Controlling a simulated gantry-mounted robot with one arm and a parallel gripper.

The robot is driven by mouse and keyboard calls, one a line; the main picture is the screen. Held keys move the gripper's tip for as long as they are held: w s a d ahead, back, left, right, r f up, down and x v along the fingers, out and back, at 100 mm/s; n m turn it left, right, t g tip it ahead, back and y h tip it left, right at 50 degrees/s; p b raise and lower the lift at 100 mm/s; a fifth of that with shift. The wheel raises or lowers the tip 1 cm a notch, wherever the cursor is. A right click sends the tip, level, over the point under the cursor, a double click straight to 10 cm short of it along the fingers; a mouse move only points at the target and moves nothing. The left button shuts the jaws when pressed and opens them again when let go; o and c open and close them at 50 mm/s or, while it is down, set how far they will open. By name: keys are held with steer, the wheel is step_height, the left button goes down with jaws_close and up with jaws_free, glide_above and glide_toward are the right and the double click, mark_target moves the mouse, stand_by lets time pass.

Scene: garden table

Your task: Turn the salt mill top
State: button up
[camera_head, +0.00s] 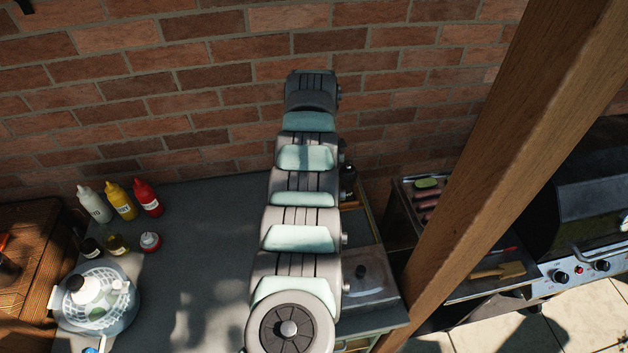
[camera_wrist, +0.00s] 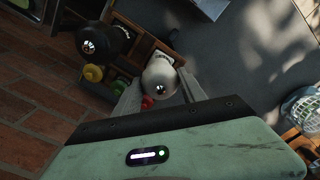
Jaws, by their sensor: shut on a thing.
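In the wrist view, a pale, shiny round-topped mill (camera_wrist: 160,72), which looks like the salt mill, stands in a wooden box. My gripper (camera_wrist: 160,81) is closed around its rounded top, one finger at each side. In the head view my arm hides the gripper and the pale mill.
The wooden box (camera_wrist: 151,41) also holds red and yellow-green items (camera_wrist: 93,73). In the head view, squeeze bottles (camera_head: 122,201) and a white colander (camera_head: 97,298) stand at the left of the grey tabletop (camera_head: 195,240). A wooden post (camera_head: 500,150) rises on the right, before a grill (camera_head: 590,210).

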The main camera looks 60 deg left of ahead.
steer(key=shift+n+b, duration=0.45)
steer(key=shift+n, duration=0.15)
steer(key=o, duration=1.4)
steer(key=shift+c, duration=0.2)
step_height(320, 180, up, 9)
steer(key=shift+s+r, duration=0.1)
steer(key=shift+r, duration=0.8)
